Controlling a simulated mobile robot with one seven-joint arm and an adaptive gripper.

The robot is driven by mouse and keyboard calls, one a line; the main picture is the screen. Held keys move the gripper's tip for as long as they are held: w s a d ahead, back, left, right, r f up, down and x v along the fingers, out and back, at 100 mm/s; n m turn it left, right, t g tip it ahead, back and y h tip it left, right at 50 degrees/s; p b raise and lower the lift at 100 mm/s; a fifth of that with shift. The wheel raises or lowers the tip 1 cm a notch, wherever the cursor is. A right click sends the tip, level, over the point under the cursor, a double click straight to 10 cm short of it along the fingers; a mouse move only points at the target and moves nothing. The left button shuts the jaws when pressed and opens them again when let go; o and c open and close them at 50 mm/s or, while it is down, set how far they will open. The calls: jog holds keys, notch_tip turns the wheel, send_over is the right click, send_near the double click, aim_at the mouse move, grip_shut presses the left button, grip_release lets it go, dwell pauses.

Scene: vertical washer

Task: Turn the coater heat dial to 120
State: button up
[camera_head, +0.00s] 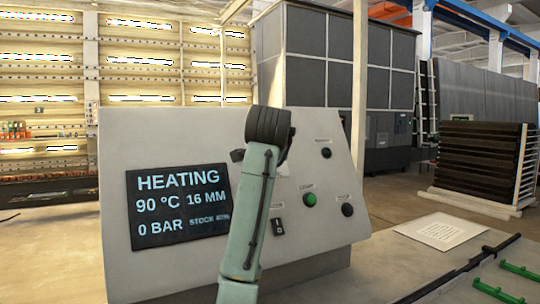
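A light grey console (155,275) stands in front of me with a sloped face. Its dark screen (180,206) reads HEATING, 90 °C, 16 MM and 0 BAR. My green-grey arm with a dark joint rises across the middle of the panel and covers part of it. No dial marked heat can be made out. A small dark piece shows just left of the arm's top joint; I cannot tell whether it is part of my gripper or of the panel. My gripper's fingers are hidden behind the arm.
Right of my arm the panel has a black knob (325,153), a green button (309,200), another black knob (347,209) and a rocker switch (278,227). Their labels are too small to read surely. A dark stack (483,165) and green brackets (497,291) are at the right.

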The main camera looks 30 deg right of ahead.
jog(key=shift+r, duration=0.15)
jog(key=o, duration=1.2)
jog(key=v, duration=1.2)
